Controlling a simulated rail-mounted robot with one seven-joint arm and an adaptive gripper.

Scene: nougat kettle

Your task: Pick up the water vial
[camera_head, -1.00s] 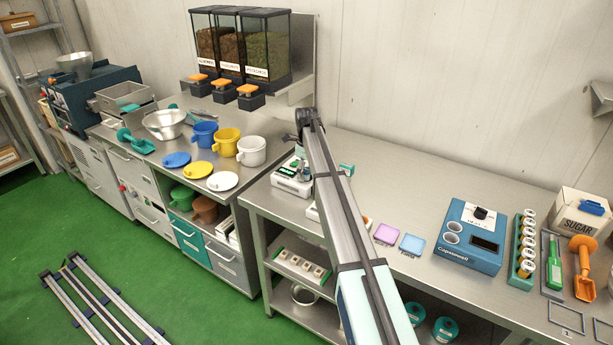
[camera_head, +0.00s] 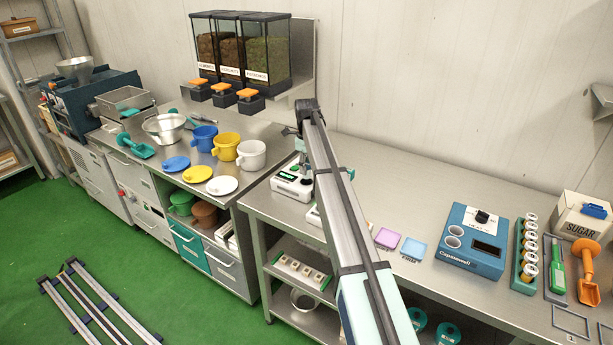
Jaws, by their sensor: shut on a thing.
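My arm reaches up across the middle of the picture and bends down at its far end. My gripper (camera_head: 306,168) is small and partly hidden behind my arm, just above and behind the white scale (camera_head: 292,184) with a green display. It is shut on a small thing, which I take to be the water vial. The vial itself is too small and too covered to make out clearly.
A pink pad (camera_head: 386,238) and a blue pad (camera_head: 412,248) lie right of my arm. Beyond them are a blue device (camera_head: 472,238), a green vial rack (camera_head: 518,270), an orange scoop (camera_head: 585,265) and a sugar box (camera_head: 578,215). Jugs and lids fill the left counter.

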